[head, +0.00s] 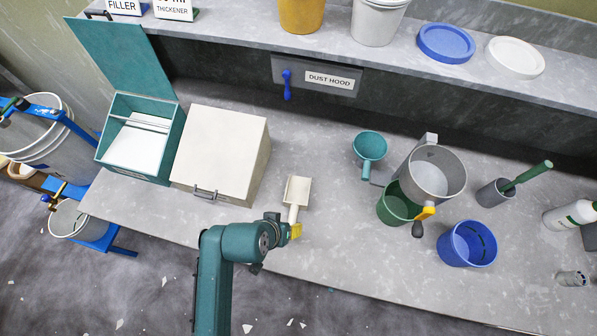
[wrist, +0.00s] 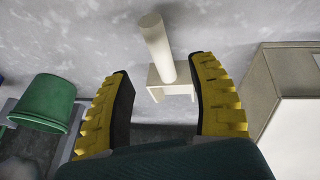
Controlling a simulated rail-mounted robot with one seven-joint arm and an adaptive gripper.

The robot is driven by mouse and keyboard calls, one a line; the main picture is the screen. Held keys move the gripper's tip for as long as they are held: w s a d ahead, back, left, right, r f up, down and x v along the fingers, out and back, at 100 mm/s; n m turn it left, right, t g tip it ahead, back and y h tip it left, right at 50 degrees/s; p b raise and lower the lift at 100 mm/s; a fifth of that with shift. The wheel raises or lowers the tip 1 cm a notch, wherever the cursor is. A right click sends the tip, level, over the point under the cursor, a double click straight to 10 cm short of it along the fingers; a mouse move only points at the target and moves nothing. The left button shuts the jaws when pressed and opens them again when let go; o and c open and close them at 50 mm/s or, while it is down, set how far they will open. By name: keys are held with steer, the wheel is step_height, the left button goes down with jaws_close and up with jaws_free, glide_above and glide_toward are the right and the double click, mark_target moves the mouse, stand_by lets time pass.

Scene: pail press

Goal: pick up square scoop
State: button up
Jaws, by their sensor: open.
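The cream square scoop (head: 297,190) lies on the grey bench in the middle of the head view, its handle pointing to the front edge. The wrist view shows its round handle (wrist: 155,45) and square body (wrist: 172,79). My gripper (head: 296,230) is at the handle end near the bench's front edge. In the wrist view my gripper (wrist: 160,66) is open, with its yellow-and-black fingers on either side of the scoop in the picture and a gap on both sides. I cannot tell whether the fingertips are level with the handle.
A closed cream box (head: 222,148) stands left of the scoop, beside an open teal box (head: 140,135). To the right are a teal funnel-like cup (head: 370,147), a green pail (head: 395,205), a grey pot (head: 437,172) and a blue pail (head: 467,244). The bench around the scoop is clear.

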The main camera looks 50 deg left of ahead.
mark_target(295, 205)
steer(key=shift+x, duration=1.2)
steer(key=shift+s+b+x, duration=0.1)
steer(key=shift+b+x, duration=0.15)
steer(key=shift+x, duration=1.05)
steer(key=shift+s+b+x, duration=0.15)
steer(key=shift+b+x, duration=0.1)
steer(key=shift+x, duration=1)
steer(key=shift+d+f, duration=0.1)
steer(key=shift+d, duration=0.1)
jaws_close()
